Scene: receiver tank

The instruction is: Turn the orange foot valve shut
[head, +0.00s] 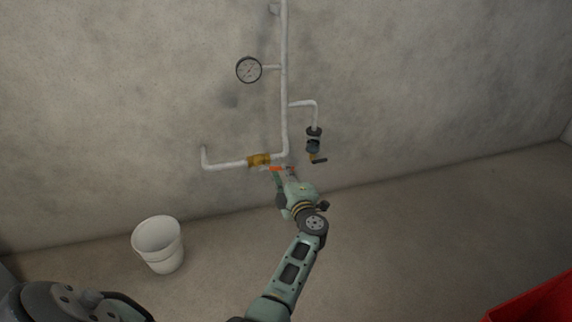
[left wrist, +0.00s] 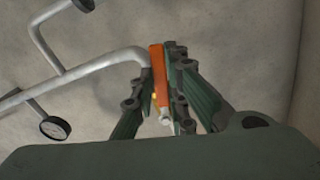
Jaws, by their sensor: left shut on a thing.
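The orange foot valve handle (head: 276,169) shows as a short orange strip beside the brass valve body (head: 258,160), low on the wall pipe. In the left wrist view the orange handle (left wrist: 158,75) is a flat bar between my fingers. My left gripper (head: 284,172) is shut on the handle, and it also shows in the left wrist view (left wrist: 157,90). The fingers hide part of the handle and most of the valve in the wrist view. My right gripper is not in view.
White pipe (head: 284,90) runs up the wall, with a round gauge (head: 249,69) on its left. A dark tap (head: 314,140) hangs close on the right. A white bucket (head: 158,244) stands on the floor at left. A red object (head: 535,300) is at lower right.

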